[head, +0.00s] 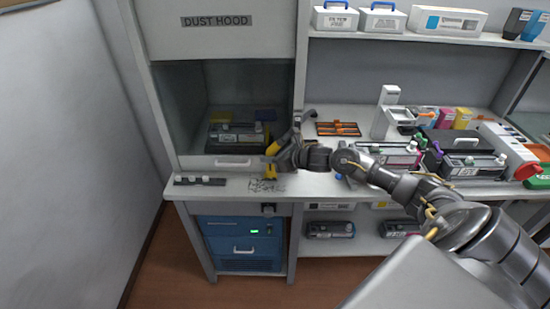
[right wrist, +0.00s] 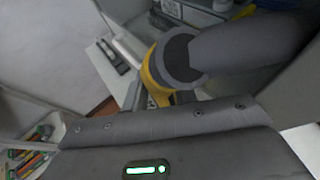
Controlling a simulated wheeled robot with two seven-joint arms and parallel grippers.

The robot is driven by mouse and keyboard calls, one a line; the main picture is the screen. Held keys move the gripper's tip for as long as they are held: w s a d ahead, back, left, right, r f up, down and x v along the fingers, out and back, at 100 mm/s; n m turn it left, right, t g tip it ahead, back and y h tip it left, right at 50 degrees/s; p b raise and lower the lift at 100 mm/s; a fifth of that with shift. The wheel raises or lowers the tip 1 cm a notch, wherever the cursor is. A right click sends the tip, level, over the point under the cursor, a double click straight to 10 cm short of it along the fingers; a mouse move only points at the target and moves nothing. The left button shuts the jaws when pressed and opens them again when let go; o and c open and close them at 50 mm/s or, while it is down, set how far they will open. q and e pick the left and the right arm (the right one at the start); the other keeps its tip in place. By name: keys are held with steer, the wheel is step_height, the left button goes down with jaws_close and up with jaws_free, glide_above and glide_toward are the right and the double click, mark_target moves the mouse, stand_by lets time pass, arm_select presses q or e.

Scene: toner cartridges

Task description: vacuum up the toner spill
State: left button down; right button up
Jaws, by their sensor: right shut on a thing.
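The toner spill (head: 265,186) is a patch of dark specks on the white bench top, in front of the dust hood (head: 225,21). My right gripper (head: 286,154) is shut on a yellow and dark vacuum nozzle (head: 271,173). The nozzle's lower yellow end is at the far edge of the spill; I cannot tell whether it touches the bench. In the right wrist view the yellow part of the nozzle (right wrist: 153,75) shows beside a thick grey tube, and the spill is hidden. My left gripper is not in view.
A blue unit (head: 242,243) with a green light stands under the bench. A dark strip-like part (head: 200,181) lies left of the spill. A cartridge (head: 236,135) sits inside the hood. An orange rack (head: 338,129) and several cartridges crowd the bench to the right.

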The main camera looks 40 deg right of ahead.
steer(key=w+a+b, duration=0.2)
steer(key=w+a, duration=0.2)
steer(key=a, duration=0.1)
steer(key=shift+a, duration=0.2)
stand_by(0.8)
steer(key=shift+a+r, duration=0.1)
steer(key=shift+c, duration=0.4)
steer(key=shift+a, duration=0.15)
steer(key=shift+s+a+b, duration=0.35)
steer(key=shift+s+a, duration=0.4)
steer(key=shift+a, duration=0.35)
steer(key=shift+d, duration=0.1)
